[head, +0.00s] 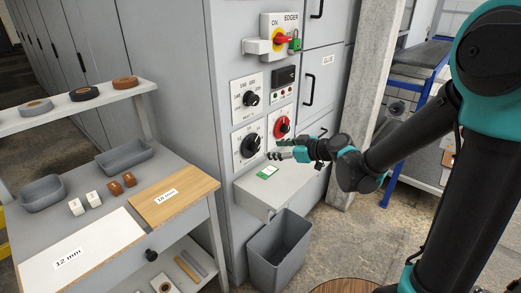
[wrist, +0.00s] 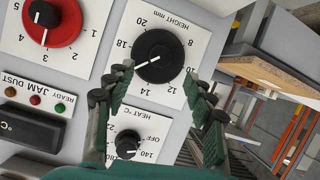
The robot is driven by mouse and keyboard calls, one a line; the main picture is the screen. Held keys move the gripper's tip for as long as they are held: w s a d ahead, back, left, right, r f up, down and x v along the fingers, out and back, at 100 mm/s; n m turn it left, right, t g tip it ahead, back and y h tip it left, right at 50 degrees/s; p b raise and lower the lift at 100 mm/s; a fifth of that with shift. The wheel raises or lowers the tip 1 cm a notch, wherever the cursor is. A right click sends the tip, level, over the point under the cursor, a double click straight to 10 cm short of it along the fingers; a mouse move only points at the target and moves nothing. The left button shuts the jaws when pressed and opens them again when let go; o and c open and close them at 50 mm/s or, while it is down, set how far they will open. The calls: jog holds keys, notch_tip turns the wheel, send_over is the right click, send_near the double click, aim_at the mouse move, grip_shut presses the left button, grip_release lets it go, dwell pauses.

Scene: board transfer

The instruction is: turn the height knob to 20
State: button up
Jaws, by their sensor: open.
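The height knob (wrist: 158,55) is a round black dial on a white plate marked HEIGHT mm, upside down in the wrist view. Its white pointer line slants to the lower left, below the 18 mark; the number it points at is not clear. In the head view the height knob (head: 250,146) is the lower left dial on the grey machine. My gripper (head: 274,154) is just right of and below it there. In the wrist view my gripper (wrist: 156,78) is open, its fingers apart on either side of the knob's lower part. I cannot tell whether they touch it.
A red knob (wrist: 50,18) is beside the height dial, and the heat knob (wrist: 128,144) is on the neighbouring plate. A grey ledge (head: 270,188) juts out below the panel, over a grey bin (head: 280,250). A workbench with boards (head: 172,198) stands at left.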

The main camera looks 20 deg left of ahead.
aim_at(258, 149)
jog(key=x, duration=0.8)
jog(key=shift+a+f, duration=0.15)
jog(key=shift+a, duration=0.1)
jog(key=c, duration=1.2)
